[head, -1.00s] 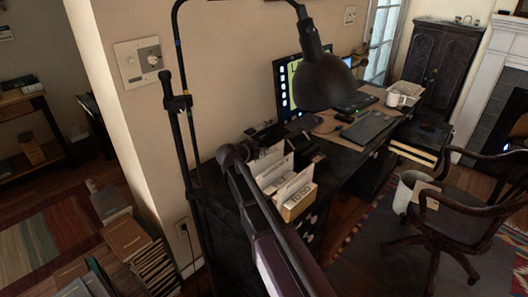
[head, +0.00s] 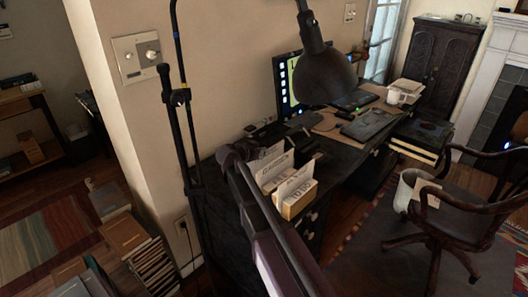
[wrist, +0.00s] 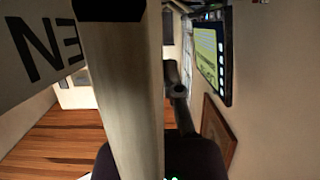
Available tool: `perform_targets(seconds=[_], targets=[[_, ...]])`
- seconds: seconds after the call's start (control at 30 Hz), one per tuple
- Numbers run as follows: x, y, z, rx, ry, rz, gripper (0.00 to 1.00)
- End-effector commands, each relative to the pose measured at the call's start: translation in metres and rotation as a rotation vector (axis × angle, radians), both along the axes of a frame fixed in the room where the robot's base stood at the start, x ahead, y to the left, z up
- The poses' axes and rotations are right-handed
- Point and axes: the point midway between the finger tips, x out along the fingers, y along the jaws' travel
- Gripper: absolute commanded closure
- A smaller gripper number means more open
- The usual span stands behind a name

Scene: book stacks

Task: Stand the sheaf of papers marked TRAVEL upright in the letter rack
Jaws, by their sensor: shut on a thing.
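In the wrist view, my gripper (wrist: 140,85) has dark fingers at the top and bottom. They are shut on a long pale slab seen edge-on, apparently the sheaf of papers (wrist: 122,90). I cannot read TRAVEL on it. A pale face with big dark letters (wrist: 45,45) is at the left, cut off by the frame. In the head view, a pale box-like letter rack (head: 297,203) stands on the near end of the dark desk. White sheets stand up in it (head: 270,160), and its front bears dark lettering. My arm reaches up just left of it; the gripper itself cannot be made out there.
A dark desk lamp (head: 325,78) hangs over the desk (head: 340,155), its stand at the left. A monitor (head: 286,85), a mug (head: 393,96) and flat items stand farther back. A wooden chair (head: 455,205) and a pale bin (head: 410,188) are at the right. Books are stacked (head: 150,265) on the floor.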

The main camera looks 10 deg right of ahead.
Motion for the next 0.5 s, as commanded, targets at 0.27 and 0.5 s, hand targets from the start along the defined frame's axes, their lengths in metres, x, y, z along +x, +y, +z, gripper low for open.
perform_targets(seconds=[0.27,0.5], targets=[[0.0000,0.0000,-0.0059,0.000,0.000,0.000,1.00],[0.0000,0.0000,-0.0100,0.000,0.000,0.000,1.00]])
